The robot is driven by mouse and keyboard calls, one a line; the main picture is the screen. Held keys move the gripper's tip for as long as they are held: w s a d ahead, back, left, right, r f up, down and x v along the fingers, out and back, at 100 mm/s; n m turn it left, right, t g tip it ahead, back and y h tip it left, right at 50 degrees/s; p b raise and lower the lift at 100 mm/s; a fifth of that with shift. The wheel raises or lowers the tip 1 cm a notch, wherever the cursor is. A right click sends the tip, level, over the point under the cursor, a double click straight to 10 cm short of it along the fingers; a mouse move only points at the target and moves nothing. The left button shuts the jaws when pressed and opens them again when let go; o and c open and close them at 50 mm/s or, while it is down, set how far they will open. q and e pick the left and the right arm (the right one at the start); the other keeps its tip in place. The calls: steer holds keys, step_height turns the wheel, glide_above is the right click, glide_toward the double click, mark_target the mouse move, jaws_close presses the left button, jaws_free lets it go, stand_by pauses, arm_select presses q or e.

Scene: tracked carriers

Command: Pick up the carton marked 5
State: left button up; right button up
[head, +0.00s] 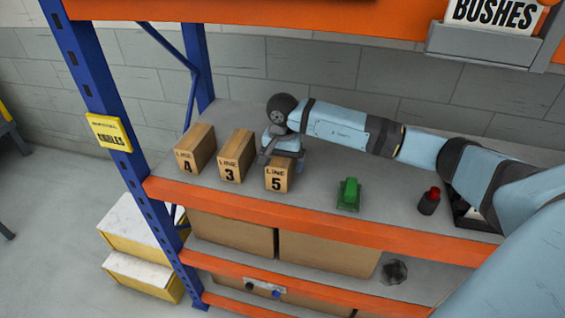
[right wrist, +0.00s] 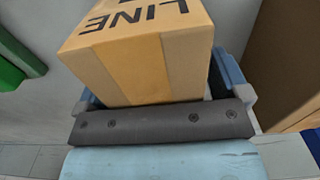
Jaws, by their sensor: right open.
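The carton marked 5 (head: 277,177) is a brown box labelled LINE 5, standing at the front edge of the grey shelf. My right gripper (head: 284,158) comes over the shelf from the right and sits at the back of this carton. In the right wrist view the carton (right wrist: 135,70) stands between the two open fingers of the gripper (right wrist: 163,92), with a slight gap visible at the right finger. Whether the left finger touches it I cannot tell. The carton's number is out of that view. My left gripper is not in view.
The carton marked 3 (head: 237,157) stands close on the left, and the carton marked 4 (head: 195,150) beyond it. A green object (head: 348,194) and a dark red-topped object (head: 429,201) stand to the right. An orange beam (head: 320,224) edges the shelf; another crosses above.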

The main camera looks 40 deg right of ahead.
steer(key=c, duration=1.4)
steer(key=shift+r, duration=0.15)
